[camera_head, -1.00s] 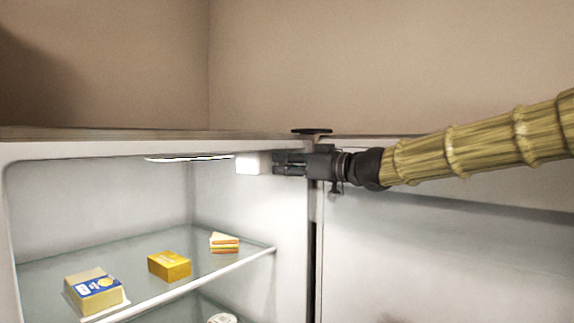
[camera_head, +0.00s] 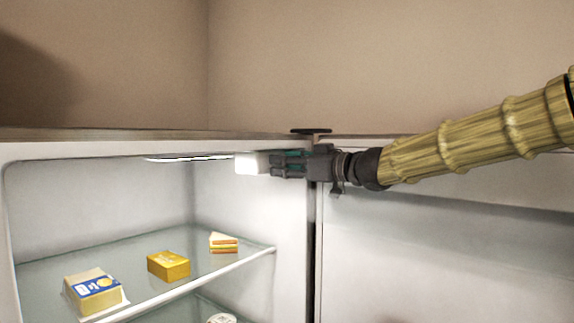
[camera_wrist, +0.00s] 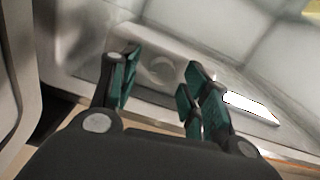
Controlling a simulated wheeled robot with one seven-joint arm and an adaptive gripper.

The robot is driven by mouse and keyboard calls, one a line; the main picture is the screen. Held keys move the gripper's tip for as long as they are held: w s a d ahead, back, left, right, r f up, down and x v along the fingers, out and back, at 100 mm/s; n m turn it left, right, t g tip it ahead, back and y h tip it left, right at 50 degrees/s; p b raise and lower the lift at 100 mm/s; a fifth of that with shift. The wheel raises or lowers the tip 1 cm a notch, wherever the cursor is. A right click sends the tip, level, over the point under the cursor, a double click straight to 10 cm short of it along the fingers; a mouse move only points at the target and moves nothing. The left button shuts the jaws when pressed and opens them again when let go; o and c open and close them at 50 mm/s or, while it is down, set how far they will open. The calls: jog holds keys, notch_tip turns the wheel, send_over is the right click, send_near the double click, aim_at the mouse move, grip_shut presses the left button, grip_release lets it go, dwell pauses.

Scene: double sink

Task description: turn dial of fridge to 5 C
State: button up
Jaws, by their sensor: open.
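The fridge (camera_head: 300,215) is open. A white control box (camera_head: 247,163) sits high on its right inner wall. In the wrist view, the box (camera_wrist: 170,45) shows a round pale dial (camera_wrist: 158,70); its markings are too blurred to read. My gripper (camera_head: 277,163) is open at the right end of the box. In the wrist view, the teal-padded fingers of my gripper (camera_wrist: 162,80) are spread with the dial between them in the picture. I cannot tell if any finger touches the dial.
A lit lamp strip (camera_head: 190,158) is on the fridge ceiling, left of the box. The glass shelf (camera_head: 205,268) below holds a butter-like pack (camera_head: 95,292), a yellow box (camera_head: 169,265) and a sandwich (camera_head: 223,242). The open door (camera_head: 440,260) stands on the right, beneath my arm.

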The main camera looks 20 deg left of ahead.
jog(key=v, duration=1.2)
